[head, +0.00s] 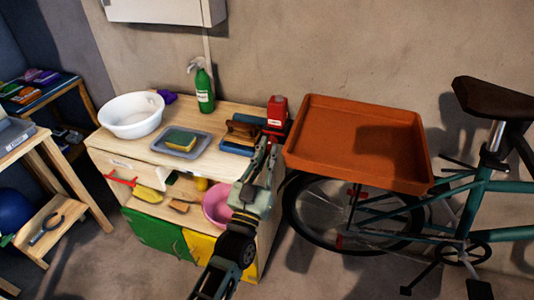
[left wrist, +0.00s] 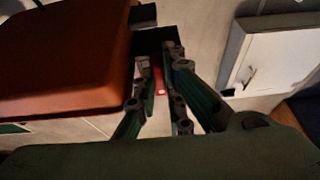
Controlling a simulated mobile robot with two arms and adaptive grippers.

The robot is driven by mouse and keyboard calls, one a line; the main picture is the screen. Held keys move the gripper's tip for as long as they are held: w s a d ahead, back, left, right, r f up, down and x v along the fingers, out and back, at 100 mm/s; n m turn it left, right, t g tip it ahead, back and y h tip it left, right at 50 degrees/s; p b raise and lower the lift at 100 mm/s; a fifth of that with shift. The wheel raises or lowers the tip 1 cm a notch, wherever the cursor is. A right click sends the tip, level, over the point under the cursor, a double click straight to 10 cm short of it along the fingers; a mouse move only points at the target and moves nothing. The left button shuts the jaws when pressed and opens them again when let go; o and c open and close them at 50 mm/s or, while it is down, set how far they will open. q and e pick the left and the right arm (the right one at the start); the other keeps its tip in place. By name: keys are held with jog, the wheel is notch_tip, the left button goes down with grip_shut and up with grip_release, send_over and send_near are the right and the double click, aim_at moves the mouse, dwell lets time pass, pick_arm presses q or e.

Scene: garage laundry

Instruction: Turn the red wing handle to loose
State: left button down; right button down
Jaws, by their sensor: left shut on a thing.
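A thin red handle-like piece with arms to either side (head: 120,180) shows at the left front of the wooden bench; it looks like the red wing handle, but it is too small to be sure. My left gripper (head: 265,148) is over the bench's right end, well to the right of that piece. In the left wrist view its fingers (left wrist: 156,60) are closed on a dark blocky thing (left wrist: 155,40), mostly hidden. A red jug with a white label (head: 277,110) stands just behind the fingertips. My right gripper is in neither view.
The bench holds a white basin (head: 132,114), a green spray bottle (head: 203,88), and a grey tray (head: 162,145) with a sponge. An orange tray (head: 355,110) sits right of my gripper, over a bicycle (head: 465,205). A pink bowl (head: 215,207) is below.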

pick_arm(q)
jog(key=shift+f+n+y, duration=0.1)
jog(key=shift+n+y, duration=0.3)
jog(key=c, duration=1.8)
grip_release()
jog(key=shift+c, duration=0.2)
jog(key=v, duration=1.2)
